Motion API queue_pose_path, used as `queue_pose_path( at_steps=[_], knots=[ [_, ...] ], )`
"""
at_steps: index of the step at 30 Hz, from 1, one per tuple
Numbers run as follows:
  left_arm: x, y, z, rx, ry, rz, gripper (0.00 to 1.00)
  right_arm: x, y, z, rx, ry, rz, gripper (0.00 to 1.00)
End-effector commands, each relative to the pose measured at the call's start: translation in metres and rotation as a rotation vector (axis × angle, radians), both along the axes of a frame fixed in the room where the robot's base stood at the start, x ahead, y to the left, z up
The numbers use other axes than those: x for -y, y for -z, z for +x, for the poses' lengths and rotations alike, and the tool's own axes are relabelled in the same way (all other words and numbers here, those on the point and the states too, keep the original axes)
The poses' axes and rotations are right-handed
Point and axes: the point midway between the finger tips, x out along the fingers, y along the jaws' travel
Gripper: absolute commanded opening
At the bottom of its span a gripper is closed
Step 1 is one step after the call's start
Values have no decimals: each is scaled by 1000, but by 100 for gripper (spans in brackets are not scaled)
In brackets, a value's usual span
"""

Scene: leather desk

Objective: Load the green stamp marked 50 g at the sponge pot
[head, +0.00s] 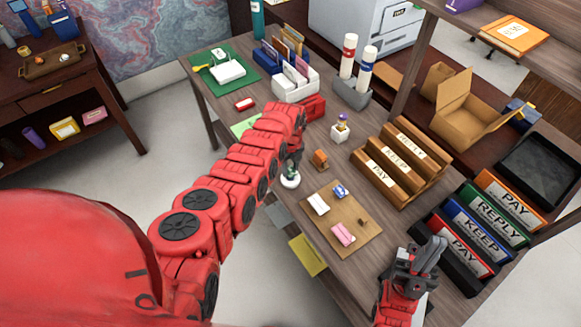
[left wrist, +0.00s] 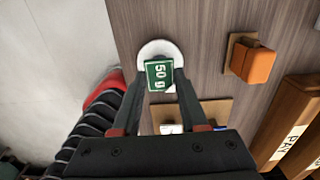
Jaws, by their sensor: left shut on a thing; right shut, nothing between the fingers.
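The green stamp marked 50 g (left wrist: 159,74) is between the fingertips of my left gripper (left wrist: 155,88), which is shut on it. In the left wrist view it lies over a round white pot (left wrist: 157,48). In the head view the white pot (head: 290,181) stands near the desk's left edge, with the green stamp (head: 291,170) at its top. I cannot tell whether the stamp touches the pot. My right gripper (head: 436,250) is shut and empty at the desk's front right, near the labelled trays.
An orange block (head: 320,158) stands right of the pot. A brown board (head: 352,240) with small items lies in front. A wooden sorter (head: 385,172) with labels and coloured trays (head: 480,235) stand at right. A small white holder (head: 340,130) stands behind the orange block.

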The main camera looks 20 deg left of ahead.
Motion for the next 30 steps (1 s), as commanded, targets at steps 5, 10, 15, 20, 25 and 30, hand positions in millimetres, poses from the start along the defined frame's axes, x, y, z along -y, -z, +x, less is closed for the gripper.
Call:
queue_pose_path(
  at_steps=[5,10,15,20,25,30],
  knots=[
    [0,2,0,0,0,0,0,0,2,0,0,0,0,0],
    [0,4,0,0,0,0,0,0,4,0,0,0,0,0],
    [0,6,0,0,0,0,0,0,6,0,0,0,0,0],
    [0,8,0,0,0,0,0,0,7,0,0,0,0,0],
    [0,10,0,0,0,0,0,0,9,0,0,0,0,0],
    [0,10,0,0,0,0,0,0,9,0,0,0,0,0]
  ],
)
